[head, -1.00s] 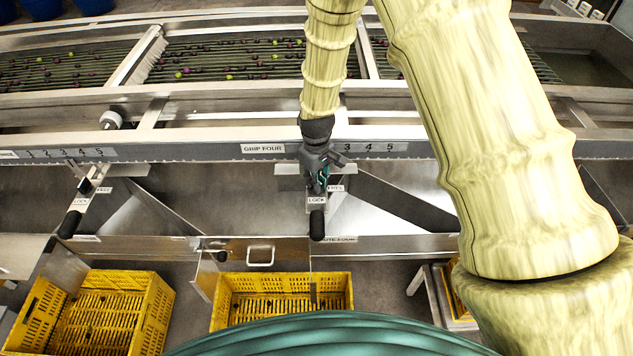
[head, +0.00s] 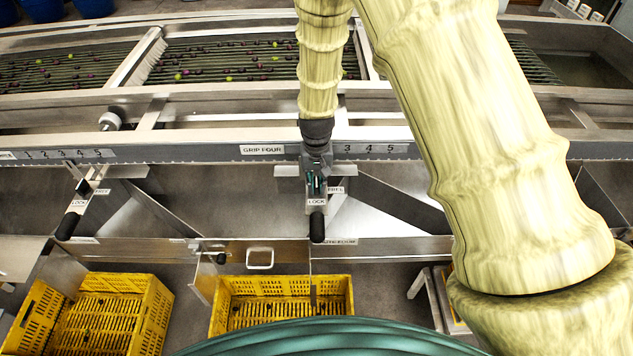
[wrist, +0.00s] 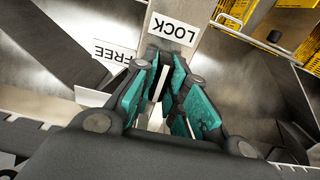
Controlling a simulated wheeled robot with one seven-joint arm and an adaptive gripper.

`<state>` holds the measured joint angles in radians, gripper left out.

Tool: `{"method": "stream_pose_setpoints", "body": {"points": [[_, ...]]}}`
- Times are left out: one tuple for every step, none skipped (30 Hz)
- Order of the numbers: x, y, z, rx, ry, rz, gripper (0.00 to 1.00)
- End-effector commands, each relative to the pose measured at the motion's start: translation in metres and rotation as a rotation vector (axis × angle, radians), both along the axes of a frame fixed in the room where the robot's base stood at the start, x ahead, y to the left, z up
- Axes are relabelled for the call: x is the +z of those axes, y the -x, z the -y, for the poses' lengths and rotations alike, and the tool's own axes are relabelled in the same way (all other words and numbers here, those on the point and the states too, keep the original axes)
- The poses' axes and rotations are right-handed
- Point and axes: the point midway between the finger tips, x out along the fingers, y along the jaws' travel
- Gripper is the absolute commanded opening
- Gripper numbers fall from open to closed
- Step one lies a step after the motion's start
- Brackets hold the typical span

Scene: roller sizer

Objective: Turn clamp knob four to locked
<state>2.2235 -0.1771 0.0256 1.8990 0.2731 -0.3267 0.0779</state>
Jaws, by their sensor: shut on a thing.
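Below and to the right of the plate, my gripper (head: 316,185) reaches down over the clamp bracket. In the wrist view its teal-padded fingers (wrist: 168,95) are drawn close together, shut on the clamp knob. The knob is mostly hidden by the fingers, so its pointing direction cannot be told. The LOCK label (head: 317,202) lies just in front of the fingertips, and the FREE label (head: 336,190) is to their right. A black-ended handle (head: 317,228) extends toward me below LOCK.
Another clamp station with a black handle (head: 68,226) stands at left. Yellow crates (head: 282,278) sit on the floor below the metal chute panel (head: 262,257). Fruit lies on the rollers (head: 235,62) behind the rail. A diagonal dark bar (head: 400,205) runs right of the gripper.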

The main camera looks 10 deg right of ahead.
Motion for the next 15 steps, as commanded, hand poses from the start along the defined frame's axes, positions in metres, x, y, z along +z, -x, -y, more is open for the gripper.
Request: {"method": "stream_pose_setpoints", "body": {"points": [[-0.0001,0.0000,-0.0003,-0.010,0.000,0.000,0.00],[-0.0001,0.0000,-0.0003,-0.015,0.000,0.000,0.00],[-0.0001,0.0001,-0.0002,-0.022,0.000,0.000,0.00],[-0.0001,0.0001,-0.0002,-0.026,0.000,0.000,0.00],[-0.0001,0.0000,-0.0002,-0.029,0.000,0.000,0.00],[-0.0001,0.0000,-0.0002,-0.032,0.000,0.000,0.00],[-0.0001,0.0000,-0.0002,-0.034,0.000,0.000,0.00],[-0.0001,0.0000,-0.0002,-0.035,0.000,0.000,0.00],[-0.0001,0.0000,-0.0002,-0.036,0.000,0.000,0.00],[-0.0001,0.0000,-0.0002,-0.036,0.000,0.000,0.00],[-0.0001,0.0000,-0.0002,-0.036,0.000,0.000,0.00],[-0.0001,0.0000,-0.0002,-0.036,0.000,0.000,0.00],[0.0000,0.0000,-0.0002,-0.036,0.000,0.000,0.00],[0.0000,0.0000,-0.0002,-0.036,0.000,0.000,0.00],[0.0000,0.0000,-0.0002,-0.036,0.000,0.000,0.00]]}}
